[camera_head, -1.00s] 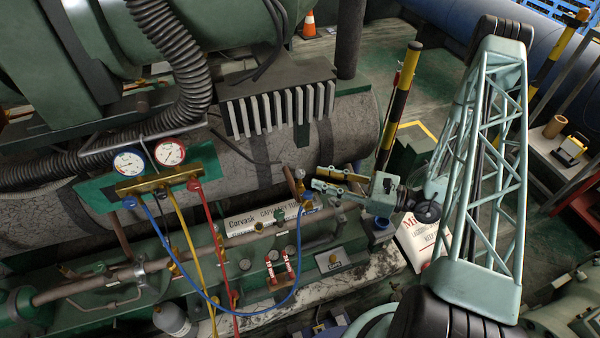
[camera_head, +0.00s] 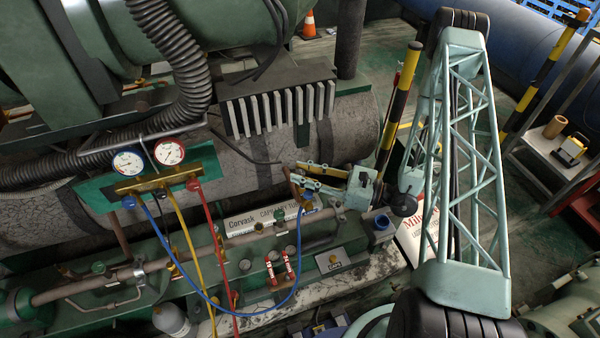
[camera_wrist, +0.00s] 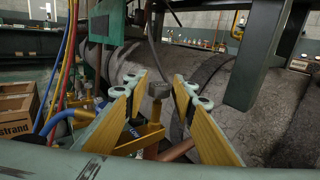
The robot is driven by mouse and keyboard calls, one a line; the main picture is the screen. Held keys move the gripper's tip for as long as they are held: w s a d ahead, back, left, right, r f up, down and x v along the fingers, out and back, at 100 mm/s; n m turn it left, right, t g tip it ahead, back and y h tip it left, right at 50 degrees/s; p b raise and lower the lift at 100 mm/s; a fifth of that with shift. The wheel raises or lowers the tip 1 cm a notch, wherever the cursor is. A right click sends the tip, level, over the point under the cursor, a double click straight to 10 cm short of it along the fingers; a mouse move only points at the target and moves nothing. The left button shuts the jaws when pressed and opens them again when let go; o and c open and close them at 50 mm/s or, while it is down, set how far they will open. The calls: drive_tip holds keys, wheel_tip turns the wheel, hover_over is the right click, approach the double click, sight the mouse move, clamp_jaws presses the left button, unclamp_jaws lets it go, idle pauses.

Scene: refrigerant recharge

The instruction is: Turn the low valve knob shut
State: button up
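The low valve (camera_wrist: 151,132) is a brass fitting with a blue label that seems to read LOW, with the blue hose joined beside it. Its knob (camera_wrist: 158,90), a grey-brown blocky cap on a stem, stands between my fingers in the wrist view, with a gap on each side. My gripper (camera_head: 297,174) is open, its two yellow-padded fingers spread around the knob and pointing left in the head view. In the head view the fingers largely hide the knob.
A gauge manifold (camera_head: 155,182) with blue, yellow and red hoses hangs at left. The blue hose (camera_head: 210,301) loops below my gripper. A copper pipe (camera_wrist: 178,150) runs close under the right finger. The large grey cylinder (camera_head: 350,130) lies behind.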

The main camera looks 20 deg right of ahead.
drive_tip(key=shift+w+a, duration=0.2)
drive_tip(key=shift+a, duration=0.1)
drive_tip(key=shift+c, duration=0.7)
drive_tip(key=c, duration=0.4)
drive_tip(key=shift+m+t+h, duration=0.8)
drive_tip(key=shift+t, duration=0.2)
drive_tip(key=shift+c, duration=0.3)
drive_tip(key=o, duration=0.6)
drive_tip(key=shift+d, duration=0.1)
